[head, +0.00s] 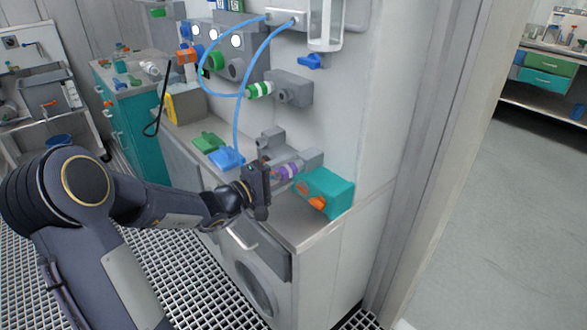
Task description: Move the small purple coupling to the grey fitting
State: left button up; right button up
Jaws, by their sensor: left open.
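The small purple coupling (288,171), with pale ends, is on the right part of the steel counter in the head view. It lies in front of a grey block-shaped fitting (312,158); I cannot tell whether they touch. Another grey fitting (271,141) is just behind and to the left. My left gripper (268,183) is open, immediately left of the coupling, and hides part of its left end. I cannot tell whether the fingers are around the coupling. My right gripper is not in view.
A teal box (325,188) with orange parts stands close to the right of the coupling. A green piece (208,141) and a blue piece (227,158) with a blue hose are on the left. A grey wall fitting with a green-banded coupling (260,90) is above.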

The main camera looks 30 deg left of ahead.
pick_arm(q)
jog(key=shift+b, duration=0.3)
grip_shut()
dwell(0.4)
jog(key=shift+s, duration=0.1)
jog(key=shift+b+v, duration=0.3)
jog(key=shift+v, duration=2.65)
